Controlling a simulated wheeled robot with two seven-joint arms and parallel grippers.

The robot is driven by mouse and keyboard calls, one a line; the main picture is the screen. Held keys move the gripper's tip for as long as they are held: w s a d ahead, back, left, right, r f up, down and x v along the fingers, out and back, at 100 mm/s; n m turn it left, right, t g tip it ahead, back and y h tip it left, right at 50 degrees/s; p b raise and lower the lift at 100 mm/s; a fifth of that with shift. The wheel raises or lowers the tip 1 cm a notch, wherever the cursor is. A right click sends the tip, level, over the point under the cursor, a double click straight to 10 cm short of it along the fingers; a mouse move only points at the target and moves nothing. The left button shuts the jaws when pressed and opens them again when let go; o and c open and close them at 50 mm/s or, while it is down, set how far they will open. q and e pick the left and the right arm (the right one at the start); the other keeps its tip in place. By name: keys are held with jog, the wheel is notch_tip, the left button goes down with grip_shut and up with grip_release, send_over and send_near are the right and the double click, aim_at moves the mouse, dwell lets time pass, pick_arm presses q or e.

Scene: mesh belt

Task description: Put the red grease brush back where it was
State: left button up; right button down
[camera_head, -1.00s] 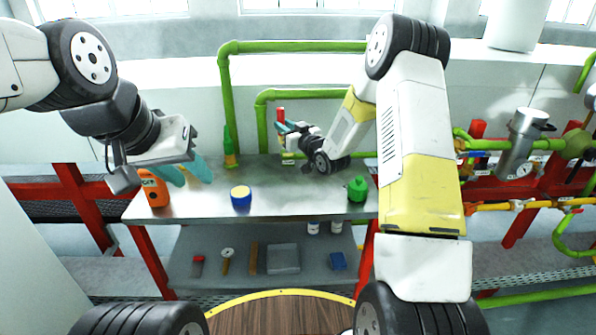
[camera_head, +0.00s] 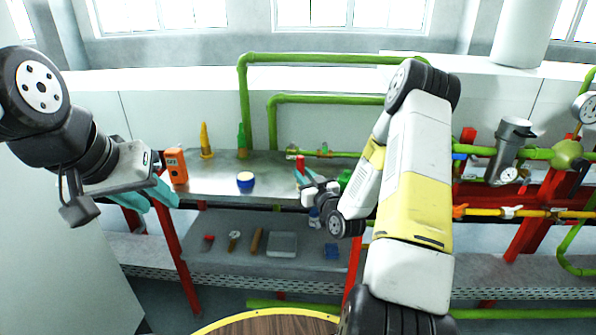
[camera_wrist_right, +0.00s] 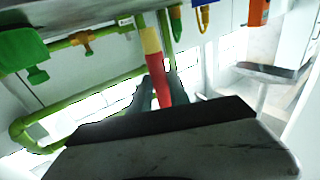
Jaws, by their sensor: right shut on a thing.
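The red grease brush (camera_head: 301,162) stands up from between the teal fingers of my right gripper (camera_head: 302,176), which is shut on it. In the right wrist view the brush (camera_wrist_right: 158,82) is red with a pale yellow part further out, between the fingers of the gripper (camera_wrist_right: 160,92). In the head view my right gripper is in front of the right part of the steel table, near its front edge. My left gripper (camera_head: 160,194) looks open and empty, its teal fingers apart, left of the table and in front of its left leg.
The lower shelf holds a red-handled tool (camera_head: 208,243), a grey tray (camera_head: 282,244) and a blue item (camera_head: 331,252). Green pipes rise behind.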

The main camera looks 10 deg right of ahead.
jog(key=shift+w+d+f, duration=0.75)
jog(key=shift+w+d, duration=0.15)
jog(key=shift+w, duration=0.8)
jog(key=shift+w+d+f, duration=0.8)
jog(key=shift+w+d, duration=0.1)
jog(key=shift+w, duration=0.85)
jog(key=shift+w+d+f, duration=0.75)
jog(key=shift+w+d, duration=0.15)
jog(key=shift+w, duration=0.8)
jog(key=shift+f, duration=0.15)
jog(key=c, duration=1.2)
grip_release()
jog(key=shift+c, duration=0.2)
